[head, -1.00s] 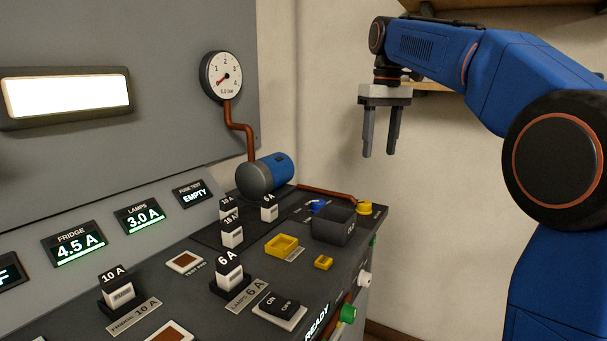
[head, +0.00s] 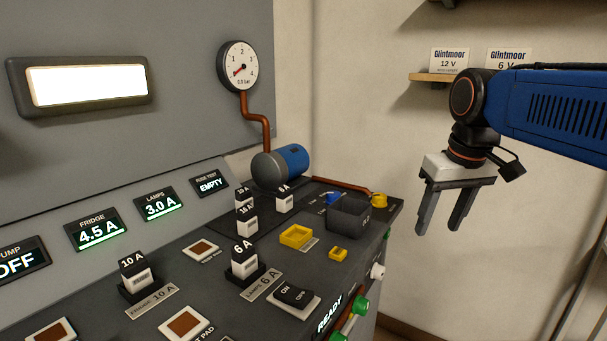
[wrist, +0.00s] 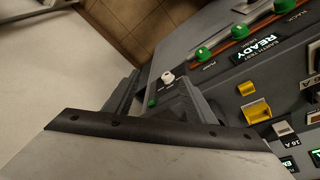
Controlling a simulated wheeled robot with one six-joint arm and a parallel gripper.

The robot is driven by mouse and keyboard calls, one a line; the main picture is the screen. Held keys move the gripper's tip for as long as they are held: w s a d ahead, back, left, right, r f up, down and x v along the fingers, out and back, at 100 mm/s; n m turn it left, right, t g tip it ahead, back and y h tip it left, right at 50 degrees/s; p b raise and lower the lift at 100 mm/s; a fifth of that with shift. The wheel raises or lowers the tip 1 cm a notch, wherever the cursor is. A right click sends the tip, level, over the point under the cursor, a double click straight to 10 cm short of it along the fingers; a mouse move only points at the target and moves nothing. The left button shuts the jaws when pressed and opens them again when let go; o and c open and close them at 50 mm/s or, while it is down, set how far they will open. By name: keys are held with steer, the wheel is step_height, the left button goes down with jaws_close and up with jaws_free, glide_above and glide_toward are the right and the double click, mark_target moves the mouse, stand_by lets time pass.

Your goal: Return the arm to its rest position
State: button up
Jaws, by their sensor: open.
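My gripper (head: 440,215) is open and empty at the right of the head view. Its two grey fingers point down, apart from each other, in the air to the right of the dark bench (head: 215,290). Nothing is between the fingers. My blue arm reaches in from the right edge. In the wrist view, my gripper's fingers show in front of the bench side and the tiled floor (wrist: 135,25).
The bench carries fuse blocks, an ON/OFF switch (head: 293,298), a yellow tray (head: 296,237), a dark bin (head: 348,218) and a blue pump (head: 280,165). A gauge (head: 238,67) hangs above. A shelf (head: 432,77) with Glintmoor boxes (head: 449,61) is behind my arm.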

steer(key=s+d+f+m+t, duration=0.1)
steer(key=s+f+t, duration=0.1)
steer(key=s+f, duration=1.3)
step_height(320, 180, down, 4)
steer(key=shift+s+d+r+m, duration=0.25)
steer(key=shift+d+m, duration=0.15)
